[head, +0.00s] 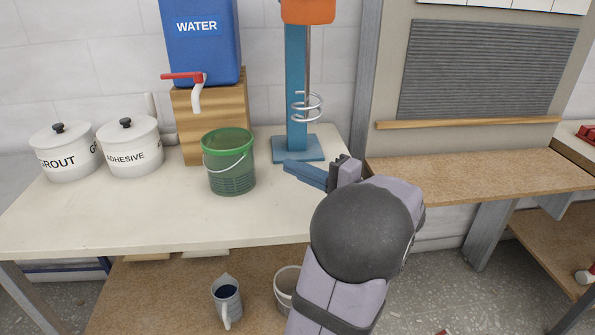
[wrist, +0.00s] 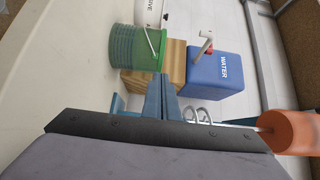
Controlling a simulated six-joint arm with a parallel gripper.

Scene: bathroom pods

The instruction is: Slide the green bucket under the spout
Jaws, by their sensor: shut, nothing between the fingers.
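The green bucket (head: 229,163) stands upright on the white table, in front of the wooden block and a little right of the spout. It also shows in the wrist view (wrist: 135,46). The white spout (head: 196,97) with a red lever hangs from the blue water container (head: 205,40), which sits on the wooden block (head: 240,105). In the wrist view the spout (wrist: 205,45) is right of the bucket. My gripper (head: 288,165) is shut and empty, to the right of the bucket and apart from it, its fingers pointing left. The fingers also show in the wrist view (wrist: 160,82).
A blue mixer stand (head: 296,90) with a wire whisk stands behind my gripper. Two white lidded pots, grout (head: 65,155) and adhesive (head: 130,150), stand at the left. The front of the white table (head: 140,220) is clear. A jug (head: 227,300) is on the lower shelf.

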